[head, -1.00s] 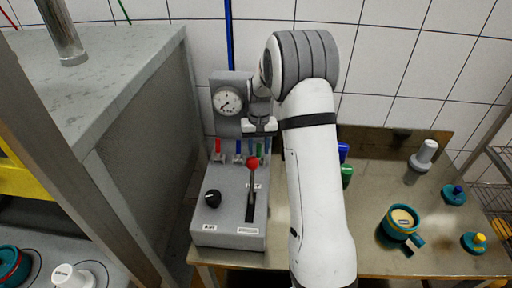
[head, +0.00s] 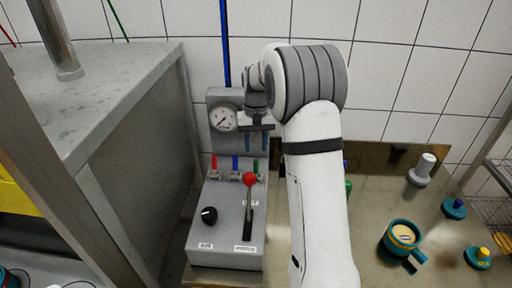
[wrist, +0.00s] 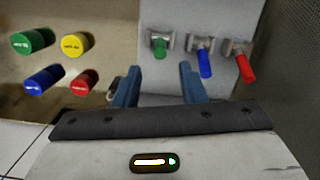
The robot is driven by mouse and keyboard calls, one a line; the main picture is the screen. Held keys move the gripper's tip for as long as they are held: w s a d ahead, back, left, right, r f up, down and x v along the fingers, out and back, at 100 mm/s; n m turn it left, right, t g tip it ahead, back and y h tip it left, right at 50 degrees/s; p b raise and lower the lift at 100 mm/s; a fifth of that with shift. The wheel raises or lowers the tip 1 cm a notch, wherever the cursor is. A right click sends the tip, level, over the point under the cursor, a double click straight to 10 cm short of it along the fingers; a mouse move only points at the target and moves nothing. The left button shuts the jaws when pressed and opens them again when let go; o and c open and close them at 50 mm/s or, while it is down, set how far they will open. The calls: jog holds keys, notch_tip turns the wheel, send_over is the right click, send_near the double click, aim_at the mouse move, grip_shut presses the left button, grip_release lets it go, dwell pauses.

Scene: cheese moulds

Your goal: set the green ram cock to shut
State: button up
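The green ram cock (head: 256,166) is the rightmost of three cocks at the back of the grey control box (head: 228,225) in the head view. In the wrist view the green cock (wrist: 160,47) is leftmost, and its short handle looks foreshortened. My gripper (head: 256,144) is above and behind the green cock in the head view. In the wrist view my gripper (wrist: 158,84) is open and empty. Its two blue fingers stand apart, with the green cock beyond the gap, not touched.
A blue cock (wrist: 205,62) and a red cock (wrist: 243,65) stand beside the green one. A red-knobbed lever (head: 250,180), a black knob (head: 209,215) and a gauge (head: 223,118) are close by. Several coloured cylinders, including a yellow one (wrist: 76,43), stand on the bench.

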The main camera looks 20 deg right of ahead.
aim_at(256, 169)
jog(key=shift+c, duration=0.4)
